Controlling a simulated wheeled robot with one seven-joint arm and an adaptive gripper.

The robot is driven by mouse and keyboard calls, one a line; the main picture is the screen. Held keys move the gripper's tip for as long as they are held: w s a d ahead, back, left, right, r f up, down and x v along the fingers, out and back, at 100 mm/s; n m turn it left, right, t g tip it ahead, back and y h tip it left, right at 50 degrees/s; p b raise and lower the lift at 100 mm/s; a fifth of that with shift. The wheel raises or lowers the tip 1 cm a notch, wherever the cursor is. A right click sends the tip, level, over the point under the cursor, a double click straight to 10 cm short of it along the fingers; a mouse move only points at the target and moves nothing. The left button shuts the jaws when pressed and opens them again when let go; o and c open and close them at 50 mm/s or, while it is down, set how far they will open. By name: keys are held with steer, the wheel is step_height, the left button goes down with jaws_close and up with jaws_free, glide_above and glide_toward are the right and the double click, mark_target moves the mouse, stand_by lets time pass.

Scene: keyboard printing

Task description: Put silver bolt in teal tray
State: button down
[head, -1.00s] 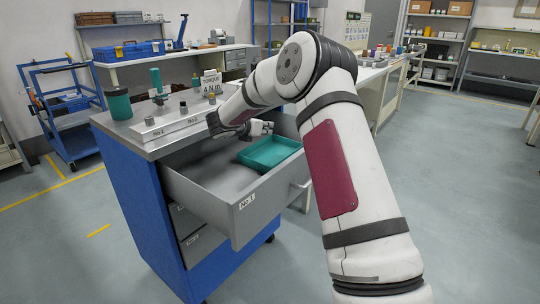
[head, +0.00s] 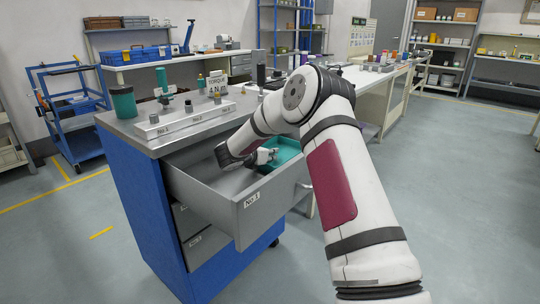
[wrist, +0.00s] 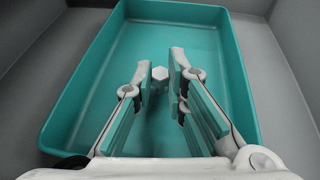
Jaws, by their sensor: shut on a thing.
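The teal tray (head: 288,147) lies inside the open grey drawer, and it fills most of the wrist view (wrist: 72,102). The silver bolt (wrist: 160,73) shows as a small hexagonal head between my fingertips in the wrist view. My gripper (wrist: 161,80) is shut on the bolt and holds it over the teal tray. The fingers reach in over the tray's interior. Whether the bolt touches the tray floor cannot be told. In the head view my gripper (head: 268,155) is at the tray, and the bolt is too small to make out there.
The open drawer (head: 258,208) marked No 1 surrounds the tray with grey walls. The drawer's left part is bare.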

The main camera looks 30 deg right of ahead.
steer(key=shift+f, duration=0.1)
steer(key=c, duration=1.6)
jaws_free()
steer(key=shift+a+r, duration=0.15)
steer(key=shift+r, duration=0.05)
steer(key=p+v, duration=0.2)
steer(key=v, duration=0.9)
steer(key=shift+s+a, duration=0.25)
steer(key=shift+a, duration=0.05)
